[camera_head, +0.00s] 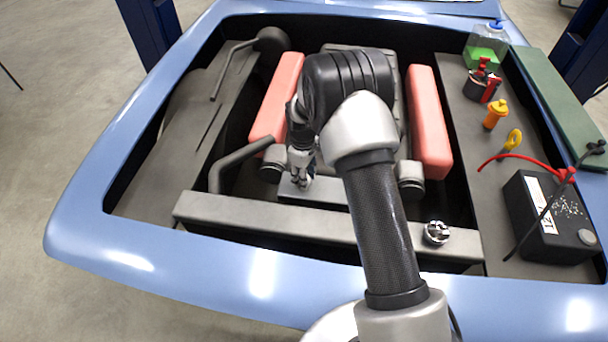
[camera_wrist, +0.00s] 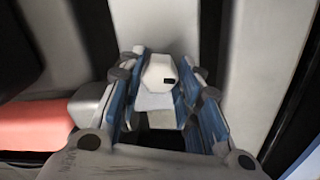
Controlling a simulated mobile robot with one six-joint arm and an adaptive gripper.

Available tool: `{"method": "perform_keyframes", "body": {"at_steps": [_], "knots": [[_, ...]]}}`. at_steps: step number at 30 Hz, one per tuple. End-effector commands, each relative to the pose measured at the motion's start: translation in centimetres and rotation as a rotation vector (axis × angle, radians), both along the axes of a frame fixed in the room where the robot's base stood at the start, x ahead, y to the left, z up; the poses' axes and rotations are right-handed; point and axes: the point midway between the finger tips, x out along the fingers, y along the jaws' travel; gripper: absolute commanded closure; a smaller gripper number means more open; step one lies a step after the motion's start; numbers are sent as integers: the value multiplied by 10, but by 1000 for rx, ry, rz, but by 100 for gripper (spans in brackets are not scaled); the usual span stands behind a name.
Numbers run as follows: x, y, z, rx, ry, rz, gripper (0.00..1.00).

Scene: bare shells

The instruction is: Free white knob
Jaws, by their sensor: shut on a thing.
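The white knob (camera_wrist: 160,74) is a pale, faceted piece with a small dark mark on its right side. In the wrist view it sits between the two blue-padded fingers of my gripper (camera_wrist: 163,95), which is shut on it. A pale block-like part shows just below the knob, between the fingers. In the head view my gripper (camera_head: 301,180) points down at the grey block in the middle of the engine bay. The knob cannot be made out there, as the fingers hide it.
Red covers (camera_head: 429,120) flank the middle of the bay. A grey crossbar (camera_head: 270,222) with a silver cap (camera_head: 436,233) runs along the front. The black battery (camera_head: 548,215), orange cap (camera_head: 495,114), yellow dipstick ring (camera_head: 513,139) and green fluid bottle (camera_head: 487,45) stand at right.

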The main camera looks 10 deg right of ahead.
Motion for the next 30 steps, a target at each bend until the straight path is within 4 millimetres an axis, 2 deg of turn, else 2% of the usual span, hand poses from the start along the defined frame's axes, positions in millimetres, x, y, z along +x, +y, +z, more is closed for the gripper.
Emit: {"method": "perform_keyframes", "body": {"at_steps": [12, 28, 29, 30], "knots": [[0, 0, 0, 0, -1, 176, 92], [0, 0, 0, 0, -1, 199, 92], [0, 0, 0, 0, -1, 199, 67], [0, 0, 0, 0, -1, 199, 65]]}}
